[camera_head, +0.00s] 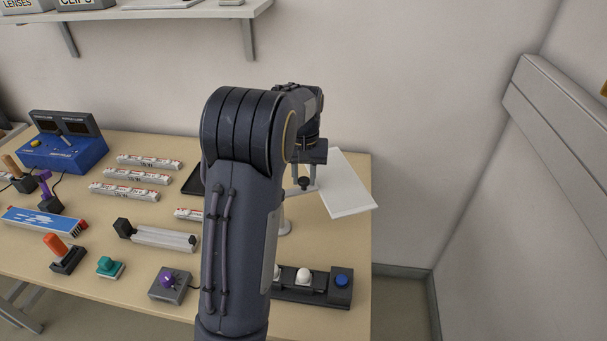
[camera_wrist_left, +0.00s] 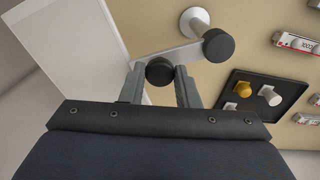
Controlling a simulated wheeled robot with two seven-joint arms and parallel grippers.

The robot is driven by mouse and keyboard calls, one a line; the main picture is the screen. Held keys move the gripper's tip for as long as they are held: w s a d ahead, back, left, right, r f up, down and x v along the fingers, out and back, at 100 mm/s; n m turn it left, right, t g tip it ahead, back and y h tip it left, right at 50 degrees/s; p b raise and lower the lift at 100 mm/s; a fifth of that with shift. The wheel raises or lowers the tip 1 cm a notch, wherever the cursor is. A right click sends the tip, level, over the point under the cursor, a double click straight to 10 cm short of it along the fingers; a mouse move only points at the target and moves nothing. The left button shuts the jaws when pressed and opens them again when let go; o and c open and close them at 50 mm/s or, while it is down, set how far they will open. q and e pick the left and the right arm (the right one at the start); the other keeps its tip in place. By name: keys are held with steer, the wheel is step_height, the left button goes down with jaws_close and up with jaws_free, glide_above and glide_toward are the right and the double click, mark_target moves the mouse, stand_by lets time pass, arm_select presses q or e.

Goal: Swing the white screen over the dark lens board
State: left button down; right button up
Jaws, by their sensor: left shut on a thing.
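The white screen (camera_head: 347,188) is a flat panel at the table's right end, its edge past the table. It fills the upper left of the left wrist view (camera_wrist_left: 72,45). A grey arm joins it to a post with a pale round base (camera_wrist_left: 194,20) and a black cap (camera_wrist_left: 218,46). My left gripper (camera_head: 303,178) is shut on a dark round knob (camera_wrist_left: 159,71) on this arm. The dark lens board (camera_wrist_left: 290,91) lies to the right in the wrist view, uncovered, carrying a yellow piece and white pieces. In the head view my arm hides most of it (camera_head: 190,182).
Small labelled boxes (camera_head: 138,178) lie left of the board. A button strip (camera_head: 312,287) stands at the front right, a purple-knob box (camera_head: 170,284) and a grey rail device (camera_head: 160,237) nearer the middle. A wall shelf (camera_head: 190,12) hangs above.

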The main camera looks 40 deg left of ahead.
arm_select(q)
steer(key=s+m+b, duration=0.1)
steer(key=s+m, duration=1.1)
steer(key=m, duration=1.1)
steer(key=shift+a, duration=0.3)
steer(key=shift+m, duration=0.3)
steer(key=c, duration=1.1)
jaws_free()
steer(key=shift+a, duration=0.1)
steer(key=shift+r, duration=0.1)
